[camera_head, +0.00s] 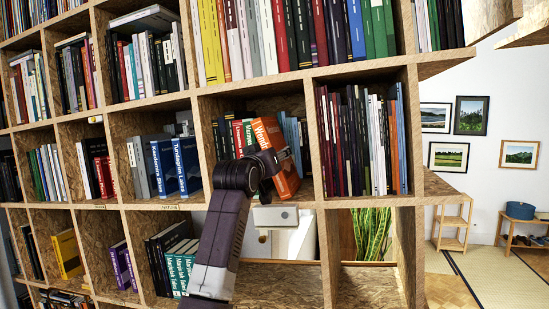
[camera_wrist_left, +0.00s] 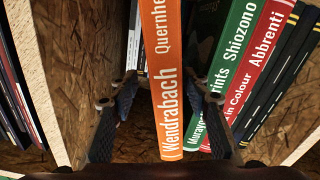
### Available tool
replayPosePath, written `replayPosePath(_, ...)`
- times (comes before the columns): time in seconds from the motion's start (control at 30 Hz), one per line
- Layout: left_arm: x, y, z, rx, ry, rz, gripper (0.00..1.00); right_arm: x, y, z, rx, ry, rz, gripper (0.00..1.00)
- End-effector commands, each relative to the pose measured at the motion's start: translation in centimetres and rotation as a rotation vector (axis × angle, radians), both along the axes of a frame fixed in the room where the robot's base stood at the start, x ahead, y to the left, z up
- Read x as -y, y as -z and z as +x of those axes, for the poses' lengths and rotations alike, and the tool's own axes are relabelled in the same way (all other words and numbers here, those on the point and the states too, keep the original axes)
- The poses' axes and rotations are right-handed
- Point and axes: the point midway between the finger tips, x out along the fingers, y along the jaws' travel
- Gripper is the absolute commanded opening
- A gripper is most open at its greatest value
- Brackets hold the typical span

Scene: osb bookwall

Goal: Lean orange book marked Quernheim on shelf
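The orange book (camera_head: 285,178) is in the middle compartment of the book wall, tilted, with its lower end toward the front edge. In the left wrist view its orange spine (camera_wrist_left: 170,100) reads "Wendrabach" and "Quernhe", cut off at the top. My left gripper (camera_head: 275,163) is at the book's spine. In the left wrist view its two fingers (camera_wrist_left: 165,85) stand on either side of the spine, with a small gap visible at the left finger; it looks open around the book. The book's far side is hidden. My right gripper is not in view.
Green and red books (camera_wrist_left: 245,70) lean close at the right finger. A wooden upright (camera_wrist_left: 75,75) stands at the left. The compartment (camera_head: 360,290) at lower right has bare floor. A plant (camera_head: 371,232) stands behind the lower opening.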

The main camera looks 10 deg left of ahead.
Motion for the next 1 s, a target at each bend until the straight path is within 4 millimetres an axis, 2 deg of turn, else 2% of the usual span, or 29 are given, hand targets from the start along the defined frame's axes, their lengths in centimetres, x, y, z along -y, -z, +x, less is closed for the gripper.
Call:
replayPosePath(0.1,0.0,0.2,0.0,-0.003,0.0,0.0,0.43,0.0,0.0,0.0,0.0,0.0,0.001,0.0)
replayPosePath(0.13,0.0,0.8,0.2,-0.016,0.001,0.001,0.43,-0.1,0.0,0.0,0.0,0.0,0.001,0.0)
replayPosePath(0.37,0.0,0.6,-0.6,-0.009,0.0,0.0,0.43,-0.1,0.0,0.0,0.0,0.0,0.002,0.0)
replayPosePath(0.57,-0.1,0.4,-3.0,-0.005,0.0,0.0,0.43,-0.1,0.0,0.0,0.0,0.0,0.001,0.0)
replayPosePath(1.0,-0.3,0.3,-9.6,-0.002,0.001,0.0,0.43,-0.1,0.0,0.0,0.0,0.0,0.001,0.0)
